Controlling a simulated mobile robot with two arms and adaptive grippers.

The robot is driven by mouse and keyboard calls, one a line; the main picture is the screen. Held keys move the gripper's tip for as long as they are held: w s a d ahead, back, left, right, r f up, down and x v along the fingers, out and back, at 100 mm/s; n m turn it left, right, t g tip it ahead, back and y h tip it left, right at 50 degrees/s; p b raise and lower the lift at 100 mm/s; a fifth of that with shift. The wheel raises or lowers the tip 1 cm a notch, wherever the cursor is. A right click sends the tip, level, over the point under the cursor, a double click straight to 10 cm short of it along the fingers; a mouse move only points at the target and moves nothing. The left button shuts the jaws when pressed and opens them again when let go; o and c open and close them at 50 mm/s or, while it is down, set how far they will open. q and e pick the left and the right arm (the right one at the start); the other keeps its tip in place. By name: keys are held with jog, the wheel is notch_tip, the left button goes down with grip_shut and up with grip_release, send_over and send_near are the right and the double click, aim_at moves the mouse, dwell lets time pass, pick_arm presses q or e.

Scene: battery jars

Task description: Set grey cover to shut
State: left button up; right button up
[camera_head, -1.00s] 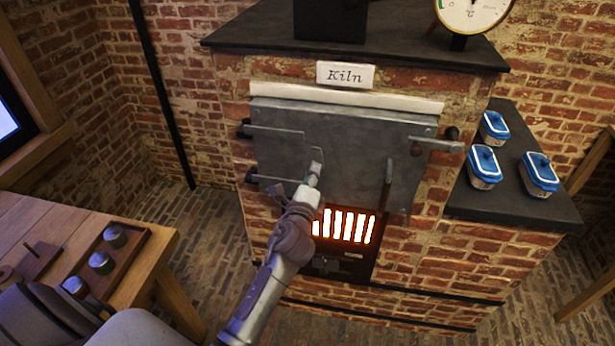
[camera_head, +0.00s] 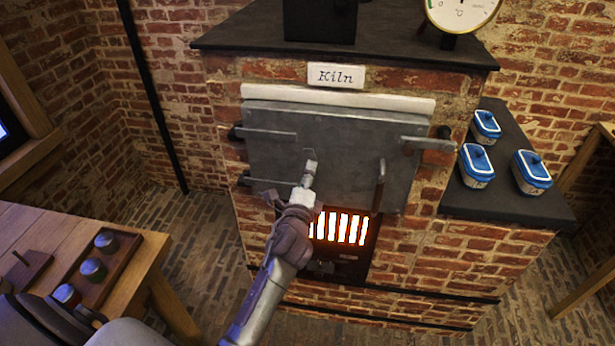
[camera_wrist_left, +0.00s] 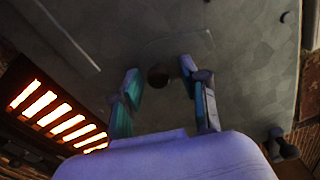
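The grey cover (camera_head: 340,150) is a flat metal door on the front of the brick kiln. It lies across the kiln opening and looks closed or nearly so; any small gap is hard to tell. A vertical bar handle (camera_head: 380,187) stands out from its lower right. My left gripper (camera_head: 290,182) is in front of the cover's lower middle. In the left wrist view its two fingers (camera_wrist_left: 163,80) are spread apart. A dark round knob-like end (camera_wrist_left: 158,76) shows between them, not visibly gripped. My right gripper is not in view.
A latch bar (camera_head: 428,143) is at the cover's right edge, with hinge bars at left. A glowing grate (camera_head: 340,228) is below. Blue-lidded tubs (camera_head: 477,163) stand on the right ledge. A wooden table (camera_head: 60,232) with a tray of jars is at lower left.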

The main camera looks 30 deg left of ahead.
pick_arm(q)
jog(key=v, duration=1.2)
dwell(0.4)
jog(key=s+d+f+n+g+h, duration=0.2)
jog(key=s+f+g, duration=0.1)
jog(key=f, duration=0.9)
jog(key=s+d+f+n+g+h, duration=0.15)
jog(key=s+f, duration=0.25)
jog(key=f, duration=0.8)
jog(key=s+d+f+n+g+h, duration=0.1)
jog(key=s+d+f+n+g, duration=0.25)
jog(key=f, duration=0.85)
jog(key=s+a+f+n+g, duration=0.2)
jog(key=s+f, duration=0.4)
jog(key=s, duration=0.4)
jog(key=s+a+f+n+g, duration=0.2)
jog(key=s+f+n+g, duration=0.1)
jog(key=s+f, duration=0.4)
jog(key=s+a+f+n+g, duration=0.2)
jog(key=s+f, duration=0.4)
jog(key=s, duration=0.8)
jog(key=shift+a+f+n+g, duration=0.15)
jog(key=shift+f+n+g, duration=0.1)
jog(key=shift+n+g, duration=0.4)
